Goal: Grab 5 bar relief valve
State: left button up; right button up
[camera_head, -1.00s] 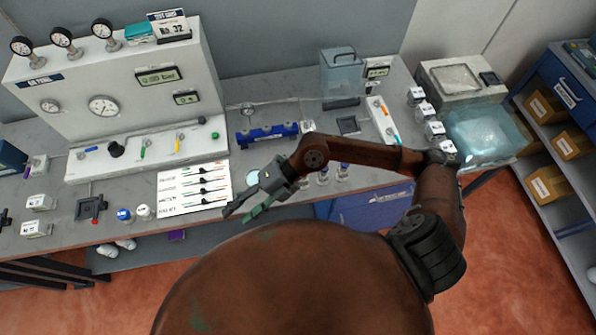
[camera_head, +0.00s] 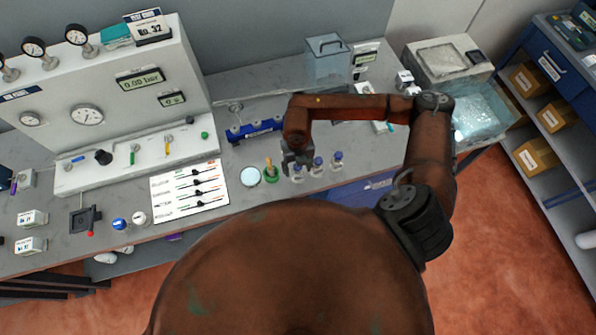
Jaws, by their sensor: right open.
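I cannot make out which item is the 5 bar relief valve; no readable marking picks it out. My right gripper (camera_head: 290,163) points down over the front of the bench, partly hidden by its own wrist. It is open, and I see nothing held. Just left of it stands a small green-based piece with a tan upright part (camera_head: 270,171). Just right of it stand small clear bottles with blue caps, one in the middle (camera_head: 318,165) and one at the right (camera_head: 337,160); another is close beside the fingers. My left gripper is not in view.
A blue rack (camera_head: 255,130) lies behind the gripper. A pale round disc (camera_head: 250,177) and a printed sheet (camera_head: 190,188) lie to the left. The gauge panel (camera_head: 110,100) fills the back left. A clear water tank (camera_head: 478,115) stands at the right.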

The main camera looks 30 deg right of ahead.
aim_at(298, 172)
notch_tip(298, 172, down, 2)
jog(key=shift+w+f, duration=0.15)
jog(key=shift+f, duration=0.4)
grip_shut()
